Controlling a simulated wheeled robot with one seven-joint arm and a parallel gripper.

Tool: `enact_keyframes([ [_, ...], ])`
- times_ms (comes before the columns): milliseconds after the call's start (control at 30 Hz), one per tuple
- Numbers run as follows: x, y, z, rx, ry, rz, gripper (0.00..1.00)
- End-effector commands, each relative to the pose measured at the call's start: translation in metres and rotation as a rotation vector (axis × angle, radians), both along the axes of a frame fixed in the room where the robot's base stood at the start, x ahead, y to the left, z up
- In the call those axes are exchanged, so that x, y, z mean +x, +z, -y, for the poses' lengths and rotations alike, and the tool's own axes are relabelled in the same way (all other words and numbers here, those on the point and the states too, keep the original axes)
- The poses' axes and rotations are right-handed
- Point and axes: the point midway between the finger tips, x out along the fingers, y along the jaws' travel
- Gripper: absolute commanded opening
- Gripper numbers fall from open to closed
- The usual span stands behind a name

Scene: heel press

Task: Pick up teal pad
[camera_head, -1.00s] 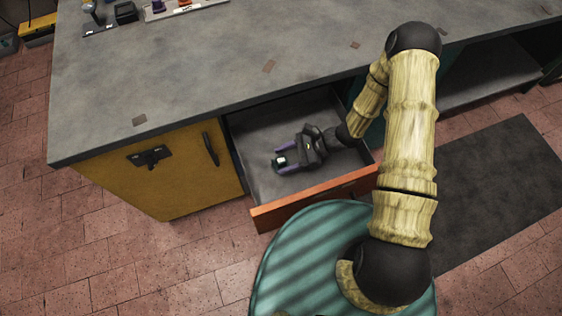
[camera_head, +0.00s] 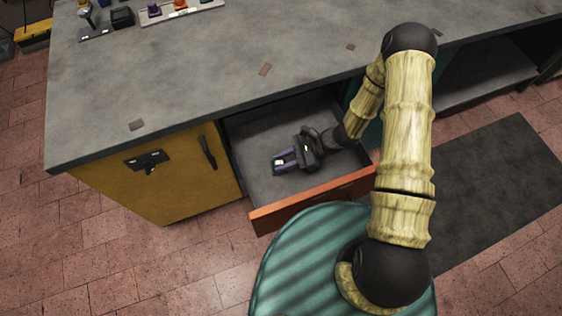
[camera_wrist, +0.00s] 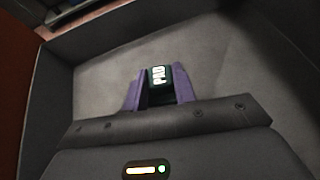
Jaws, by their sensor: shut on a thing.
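The teal pad (camera_wrist: 159,78) shows in the wrist view as a small dark teal block with a white "PAD" label, between the two purple fingers of my gripper (camera_wrist: 160,87). The fingers are shut on it from both sides. In the head view my gripper (camera_head: 286,161) is inside the open drawer (camera_head: 262,133), and the pad is small there between the fingertips. I cannot tell whether the pad touches the drawer floor.
The drawer's orange front (camera_head: 310,203) and its walls surround my gripper. A grey worktop (camera_head: 230,70) lies above and behind, with a tray of small coloured parts (camera_head: 180,10) at its back. A yellow cabinet (camera_head: 160,190) stands left of the drawer.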

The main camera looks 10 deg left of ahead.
Motion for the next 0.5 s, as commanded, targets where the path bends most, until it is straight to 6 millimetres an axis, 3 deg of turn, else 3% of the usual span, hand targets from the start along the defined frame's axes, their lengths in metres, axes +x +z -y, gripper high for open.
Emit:
enact_keyframes([
  [167, 0.001, 0.017, 0.0, 0.001, -0.001, 0.003, 0.04],
  [500, 0.001, 0.081, 0.0, 0.0, 0.001, 0.004, 0.04],
])
